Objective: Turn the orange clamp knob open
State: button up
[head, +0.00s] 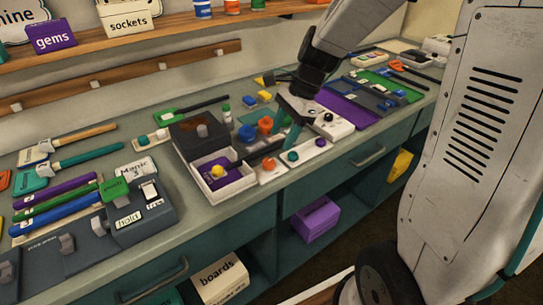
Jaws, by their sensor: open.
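An orange round knob (265,125) stands on the counter, just left of my gripper (282,138). A second, smaller orange-red round piece (268,163) sits on a white plate nearer the counter's front edge. I cannot tell for certain from this view which one is the clamp knob.
An open white box (211,193) with a yellow knob (217,172) inside stands left of the gripper. A dark bar (262,152) lies beside it. A white block with a black knob (328,117) stands right. A shelf (110,39) runs above the counter.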

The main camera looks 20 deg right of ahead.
aim_at(270, 161)
jog(key=shift+m, duration=0.5)
jog(key=x, duration=0.7)
jog(key=shift+w+a+f, duration=0.15)
jog(key=shift+f, duration=0.25)
jog(key=c, duration=1)
